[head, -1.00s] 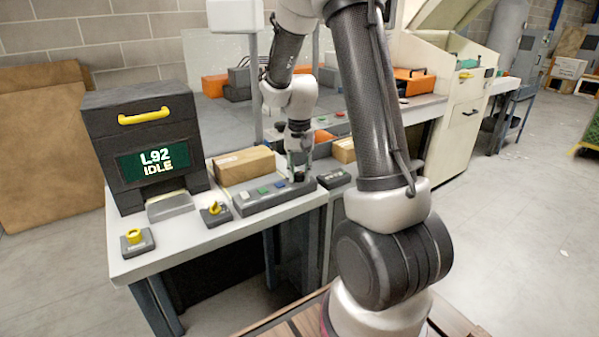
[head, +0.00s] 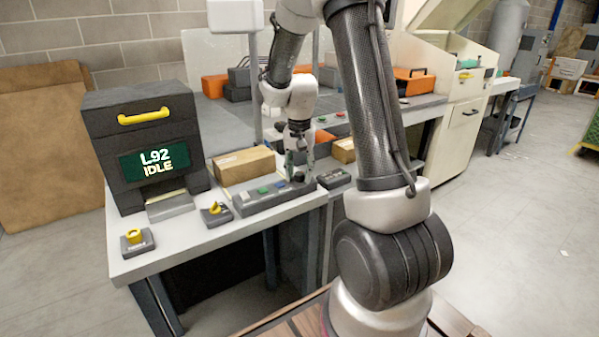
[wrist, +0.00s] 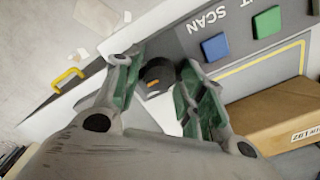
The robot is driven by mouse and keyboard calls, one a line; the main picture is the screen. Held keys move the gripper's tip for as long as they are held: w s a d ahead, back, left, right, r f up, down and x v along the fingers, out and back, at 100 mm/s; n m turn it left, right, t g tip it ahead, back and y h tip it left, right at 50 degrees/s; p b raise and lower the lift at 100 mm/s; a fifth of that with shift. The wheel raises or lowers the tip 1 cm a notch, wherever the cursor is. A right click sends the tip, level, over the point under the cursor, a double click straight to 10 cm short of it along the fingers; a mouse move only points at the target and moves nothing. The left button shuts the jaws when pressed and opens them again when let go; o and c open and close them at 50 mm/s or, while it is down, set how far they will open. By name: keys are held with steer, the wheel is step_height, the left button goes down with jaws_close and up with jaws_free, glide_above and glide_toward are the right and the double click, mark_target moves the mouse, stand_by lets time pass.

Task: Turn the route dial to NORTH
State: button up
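The route dial looks to be a dark round knob (wrist: 157,76) with a small orange mark, at the end of the grey control panel (head: 262,199). It also shows in the head view as a dark knob (head: 298,178) under my gripper. My gripper (wrist: 158,64) has its two green-padded fingers on either side of the knob. They look apart, with a narrow gap beside the knob; I cannot tell whether either touches it. The NORTH label cannot be read in either view.
Blue (wrist: 215,46) and green (wrist: 266,21) buttons sit on the panel beside the knob. A cardboard box (head: 243,165) stands behind the panel. A yellow-knobbed switch box (head: 215,211) and a dark display unit reading "L92 IDLE" (head: 150,110) stand to the left.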

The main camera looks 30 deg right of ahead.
mark_target(299, 173)
stand_by(0.3)
step_height(299, 173, up, 12)
stand_by(0.4)
stand_by(0.4)
steer(key=s+a+r+n+t, duration=0.1)
steer(key=s+r+n, duration=0.1)
steer(key=s, duration=0.6)
steer(key=s+a+r+n+t, duration=0.2)
steer(key=s+r+n, duration=0.1)
steer(key=s, duration=0.5)
steer(key=s+a+r+n+t, duration=0.1)
steer(key=s+a+r+n, duration=0.1)
steer(key=s, duration=0.5)
steer(key=shift+s+a+r+n, duration=0.15)
steer(key=shift+s+n, duration=0.25)
steer(key=shift+n, duration=0.5)
